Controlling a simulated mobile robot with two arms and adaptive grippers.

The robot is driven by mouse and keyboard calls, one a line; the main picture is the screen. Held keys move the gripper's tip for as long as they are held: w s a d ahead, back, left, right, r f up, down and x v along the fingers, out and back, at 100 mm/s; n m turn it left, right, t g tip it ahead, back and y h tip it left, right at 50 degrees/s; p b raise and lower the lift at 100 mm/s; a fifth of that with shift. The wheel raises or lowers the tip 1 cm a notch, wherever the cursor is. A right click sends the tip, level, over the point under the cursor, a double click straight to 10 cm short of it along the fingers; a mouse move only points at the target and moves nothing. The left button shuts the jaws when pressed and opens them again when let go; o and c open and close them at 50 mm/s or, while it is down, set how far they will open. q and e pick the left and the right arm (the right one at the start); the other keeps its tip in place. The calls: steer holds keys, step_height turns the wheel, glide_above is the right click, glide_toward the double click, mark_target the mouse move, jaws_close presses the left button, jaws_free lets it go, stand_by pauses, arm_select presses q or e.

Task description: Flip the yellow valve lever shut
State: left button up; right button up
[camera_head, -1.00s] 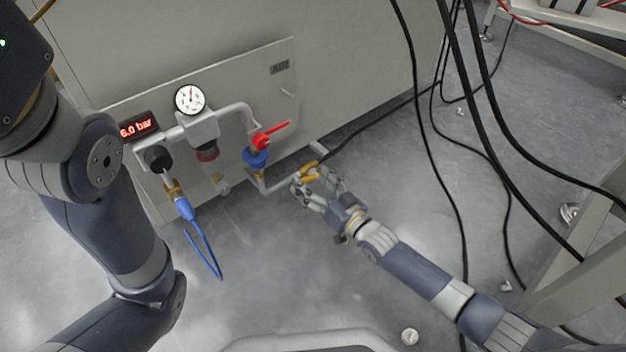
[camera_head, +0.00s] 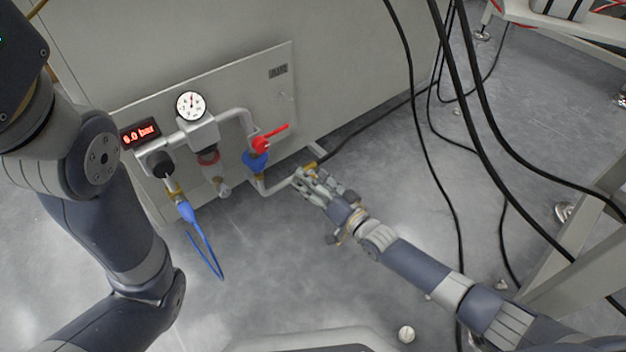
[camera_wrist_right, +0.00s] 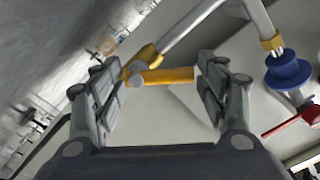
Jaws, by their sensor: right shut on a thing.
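The yellow valve lever (camera_head: 311,166) sits on the pipe low at the right end of the air panel. Only a little of it shows in the head view, because my fingers cover the rest. In the right wrist view the yellow lever (camera_wrist_right: 172,76) spans the gap between my two fingers, beside its brass-coloured valve body (camera_wrist_right: 143,60). My right gripper (camera_head: 307,179) is shut on the lever, and its fingers also show in the wrist view (camera_wrist_right: 158,82). My left arm comes in at the left; its gripper is out of view.
Close by is a red-handled valve with a blue body (camera_head: 256,160). A round gauge (camera_head: 190,105) and a red display (camera_head: 140,134) are on the panel (camera_head: 270,95). A blue hose (camera_head: 206,250) hangs at left. Black cables (camera_head: 432,150) cross the right side.

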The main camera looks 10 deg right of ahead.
steer(key=shift+w+r, duration=0.15)
steer(key=shift+r, duration=0.05)
steer(key=o, duration=1.1)
steer(key=shift+f, duration=0.1)
steer(key=v, duration=1.2)
